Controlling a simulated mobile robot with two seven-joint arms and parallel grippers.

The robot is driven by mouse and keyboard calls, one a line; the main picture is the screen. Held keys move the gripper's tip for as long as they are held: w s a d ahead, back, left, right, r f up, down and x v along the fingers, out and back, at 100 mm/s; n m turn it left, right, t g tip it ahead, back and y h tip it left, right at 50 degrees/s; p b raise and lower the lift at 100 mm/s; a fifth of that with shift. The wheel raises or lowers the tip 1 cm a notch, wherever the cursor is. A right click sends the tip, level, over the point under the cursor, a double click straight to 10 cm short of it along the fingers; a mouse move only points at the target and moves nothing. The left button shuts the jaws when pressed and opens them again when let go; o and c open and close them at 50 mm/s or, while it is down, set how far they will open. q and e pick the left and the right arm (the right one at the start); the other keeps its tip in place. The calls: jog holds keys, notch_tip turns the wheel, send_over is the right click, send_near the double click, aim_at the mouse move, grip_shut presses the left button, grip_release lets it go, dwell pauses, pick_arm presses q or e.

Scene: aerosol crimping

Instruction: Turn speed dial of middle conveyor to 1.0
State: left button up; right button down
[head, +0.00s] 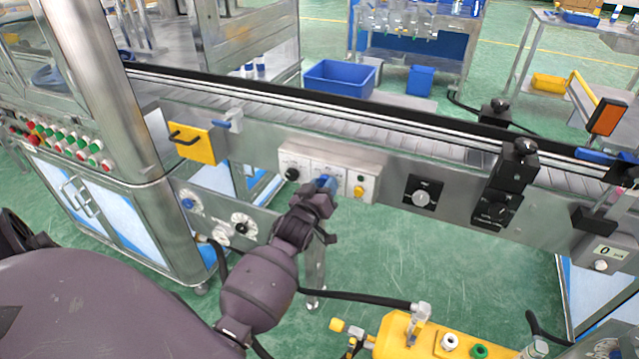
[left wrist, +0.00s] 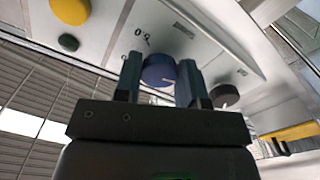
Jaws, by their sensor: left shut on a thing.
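The middle conveyor (head: 400,165) has a control panel (head: 310,164) on its front side, with a black knob (head: 291,174) at the left and a blue dial (head: 325,183) beside it. My left gripper (head: 321,193) is at the blue dial, which it partly covers in the head view. In the left wrist view the blue dial (left wrist: 159,71) sits between the two fingers of my left gripper (left wrist: 158,85), which are shut on it. The black knob (left wrist: 224,96) is just right of the fingers there. The dial's pointer and most scale marks are hidden or too small to read. My right gripper does not show.
A box with a yellow button (head: 359,190) is right of the dial, and another black dial (head: 421,197) lies farther right. A yellow bracket (head: 193,142) sticks out at the left. A yellow machine (head: 400,338) stands below, at the front.

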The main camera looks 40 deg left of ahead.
pick_arm(q)
jog(key=n+p, duration=0.2)
jog(key=n, duration=0.2)
jog(key=shift+r, duration=0.1)
dwell(0.6)
jog(key=o, duration=0.9)
jog(key=shift+s, duration=0.1)
jog(key=shift+p+v, duration=0.55)
jog(key=shift+v, duration=4.75)
